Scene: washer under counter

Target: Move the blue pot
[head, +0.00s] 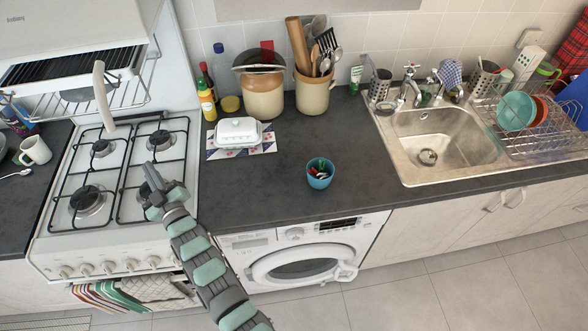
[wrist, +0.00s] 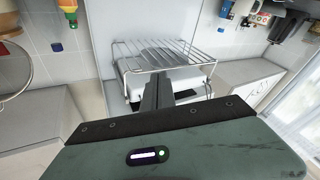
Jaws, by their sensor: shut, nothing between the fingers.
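The blue pot (head: 320,174) is a small round blue cup on the dark counter above the washer, with several small red, white and green items in it. It stands upright. My gripper (head: 151,172) is over the right part of the gas stove, well to the left of the pot and apart from it. In the wrist view its fingers (wrist: 158,88) are together and hold nothing. The pot does not show in the wrist view.
A white butter dish (head: 239,133) on a patterned mat, bottles and utensil crocks (head: 314,92) stand behind the pot. The sink (head: 440,140) is to the right. The stove (head: 120,180) with its grill rack lies left. The counter around the pot is clear.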

